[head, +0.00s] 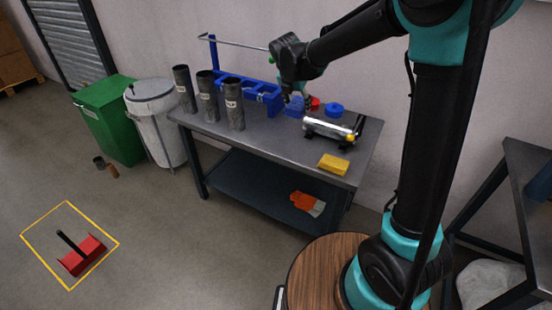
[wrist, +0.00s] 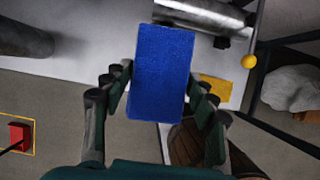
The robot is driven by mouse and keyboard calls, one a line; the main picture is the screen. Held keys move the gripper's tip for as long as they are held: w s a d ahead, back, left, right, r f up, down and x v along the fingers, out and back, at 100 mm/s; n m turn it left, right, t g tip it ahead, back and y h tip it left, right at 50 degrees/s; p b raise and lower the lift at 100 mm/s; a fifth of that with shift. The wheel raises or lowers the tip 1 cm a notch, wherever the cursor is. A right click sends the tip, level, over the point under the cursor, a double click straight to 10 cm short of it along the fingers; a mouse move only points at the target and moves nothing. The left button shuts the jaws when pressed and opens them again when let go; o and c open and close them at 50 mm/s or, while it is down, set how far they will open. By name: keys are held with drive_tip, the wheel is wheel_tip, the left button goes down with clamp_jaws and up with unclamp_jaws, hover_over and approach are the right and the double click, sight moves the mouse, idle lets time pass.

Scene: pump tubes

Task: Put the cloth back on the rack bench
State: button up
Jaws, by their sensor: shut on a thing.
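My gripper (head: 297,100) is shut on a blue cloth (wrist: 163,75), a folded, block-like piece with a rough surface. In the wrist view the cloth sits between the two fingers (wrist: 160,105). In the head view a small part of the cloth (head: 293,109) shows below my gripper, over the back of the rack bench (head: 262,133). It seems to be held above the dark top; the exact gap cannot be told. A yellow folded piece (head: 333,164) lies at the bench's front right.
Three dark tubes (head: 208,97) stand on the bench's left side, beside a blue rack (head: 252,92). A shiny metal cylinder (head: 327,128) lies on supports at the right. Red (head: 315,103) and blue (head: 334,109) round parts sit behind it. Orange gloves (head: 307,203) lie on the lower shelf.

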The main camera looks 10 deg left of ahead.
hover_over(295, 151)
drive_tip(key=s, duration=0.1)
drive_tip(key=f, duration=1.5)
drive_tip(key=shift+s+a+f, duration=0.15)
drive_tip(key=shift+a+f, duration=0.05)
drive_tip(key=shift+a, duration=0.1)
drive_tip(key=shift+f, duration=2.2)
drive_tip(key=shift+f, duration=0.1)
drive_tip(key=o, duration=1.2)
drive_tip(key=v, duration=1.2)
